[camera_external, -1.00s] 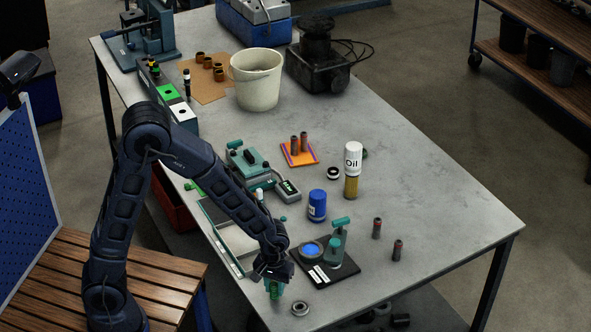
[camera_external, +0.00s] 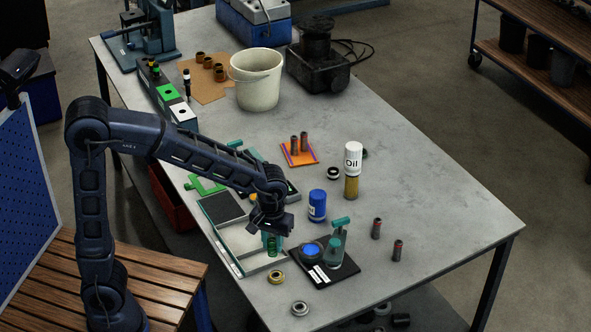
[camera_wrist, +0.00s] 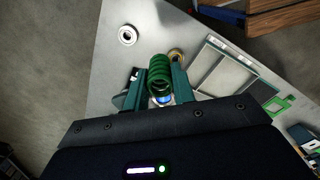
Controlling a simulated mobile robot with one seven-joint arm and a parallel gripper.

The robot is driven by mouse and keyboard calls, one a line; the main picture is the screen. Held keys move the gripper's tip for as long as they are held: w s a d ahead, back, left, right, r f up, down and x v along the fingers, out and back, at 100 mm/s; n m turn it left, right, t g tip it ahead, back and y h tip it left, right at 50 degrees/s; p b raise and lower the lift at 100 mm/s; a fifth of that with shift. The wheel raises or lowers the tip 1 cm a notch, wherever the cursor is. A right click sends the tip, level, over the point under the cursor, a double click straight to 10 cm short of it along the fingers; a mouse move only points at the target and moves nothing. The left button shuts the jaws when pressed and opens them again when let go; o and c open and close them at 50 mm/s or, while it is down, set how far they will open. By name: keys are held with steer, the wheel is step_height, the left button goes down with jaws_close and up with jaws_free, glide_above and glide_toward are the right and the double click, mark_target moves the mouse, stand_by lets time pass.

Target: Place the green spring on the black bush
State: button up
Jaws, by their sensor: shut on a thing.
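My gripper (camera_external: 271,236) is shut on the green spring (camera_external: 272,246) and holds it upright above the front end of the pale tray, left of the black test stand. In the wrist view, the green coils (camera_wrist: 160,75) sit between the two fingers. A small black ring (camera_external: 333,173) with a pale middle lies by the oil bottle, well behind and right of my gripper. It may be the black bush; I cannot be sure. A grey ring (camera_external: 300,308) lies near the front edge and also shows in the wrist view (camera_wrist: 127,35).
A brass ring (camera_external: 276,277) lies just in front of the tray (camera_external: 245,238). The black stand (camera_external: 338,268) with teal uprights and a blue disc is close on the right. A blue canister (camera_external: 317,206) and oil bottle (camera_external: 352,170) stand farther back. The right tabletop is mostly clear.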

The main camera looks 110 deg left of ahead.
steer(key=shift+w+a+r, duration=0.15)
steer(key=shift+a+r, duration=0.1)
steer(key=shift+r, duration=0.05)
steer(key=w+a+r, duration=0.2)
steer(key=w+a, duration=0.3)
steer(key=a, duration=0.3)
steer(key=w+a+r, duration=0.2)
steer(key=w+a, duration=0.2)
steer(key=a, duration=0.4)
steer(key=n, duration=0.1)
glide_above(333, 170)
steer(key=f, duration=0.1)
step_height(333, 170, down, 20)
steer(key=shift+r, duration=0.1)
steer(key=o, duration=1)
